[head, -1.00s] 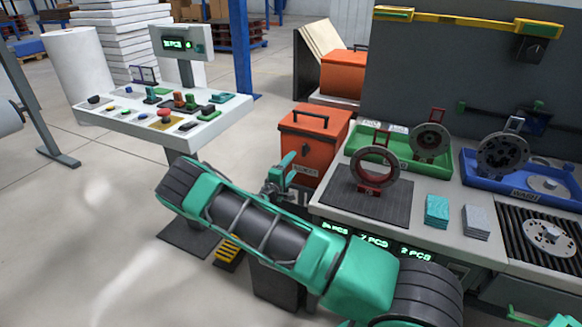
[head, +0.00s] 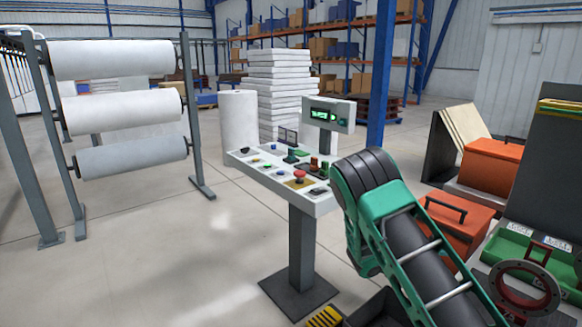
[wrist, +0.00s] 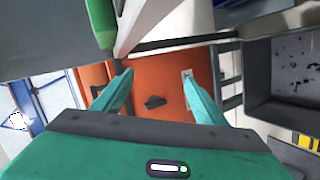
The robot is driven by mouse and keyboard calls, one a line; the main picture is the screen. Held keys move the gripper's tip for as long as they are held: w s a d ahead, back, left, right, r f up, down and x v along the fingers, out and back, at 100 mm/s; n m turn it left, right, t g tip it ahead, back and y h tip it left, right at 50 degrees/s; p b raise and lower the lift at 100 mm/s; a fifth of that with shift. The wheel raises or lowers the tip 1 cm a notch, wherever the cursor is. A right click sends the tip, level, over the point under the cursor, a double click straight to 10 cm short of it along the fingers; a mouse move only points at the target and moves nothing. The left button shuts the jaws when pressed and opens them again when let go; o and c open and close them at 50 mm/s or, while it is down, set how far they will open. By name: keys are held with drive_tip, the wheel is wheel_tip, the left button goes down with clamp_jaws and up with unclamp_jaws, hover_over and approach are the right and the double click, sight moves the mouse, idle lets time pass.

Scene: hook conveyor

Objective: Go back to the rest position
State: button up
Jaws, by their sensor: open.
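My gripper (wrist: 157,88) shows in the wrist view with its two green fingers apart and nothing between them. Beyond the fingers is an orange box (wrist: 160,75) with a dark handle-like part; I cannot tell the distance to it. In the head view my green and black arm stands at the lower right, bent in front of the orange lidded box (head: 455,222). The gripper itself is hidden in the head view.
A control panel on a post (head: 300,190) stands left of my arm. A rack of white rolls (head: 125,110) is at the left. A green tray (head: 520,262) and a red ring (head: 520,290) sit at the right edge. The floor (head: 215,260) between rack and panel is clear.

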drive_tip(key=s+a+r+m+y, duration=0.1)
drive_tip(key=s+a+r+y, duration=0.3)
drive_tip(key=s+a+r, duration=0.45)
drive_tip(key=s+a+r+y, duration=0.4)
drive_tip(key=s+r, duration=0.2)
drive_tip(key=s, duration=0.5)
drive_tip(key=s+a+r+m+y, duration=0.1)
drive_tip(key=s+a+r+y, duration=0.3)
drive_tip(key=s+a+r, duration=0.4)
drive_tip(key=s+d+f+m+g, duration=0.1)
drive_tip(key=s+d+m+g, duration=0.1)
drive_tip(key=s+d, duration=0.4)
drive_tip(key=s+d+f+m+g, duration=0.1)
drive_tip(key=s+d+m+g, duration=0.2)
drive_tip(key=s+d, duration=0.4)
drive_tip(key=s+m, duration=0.1)
drive_tip(key=s, duration=0.4)
drive_tip(key=shift+s+f, duration=0.3)
drive_tip(key=shift+s, duration=0.05)
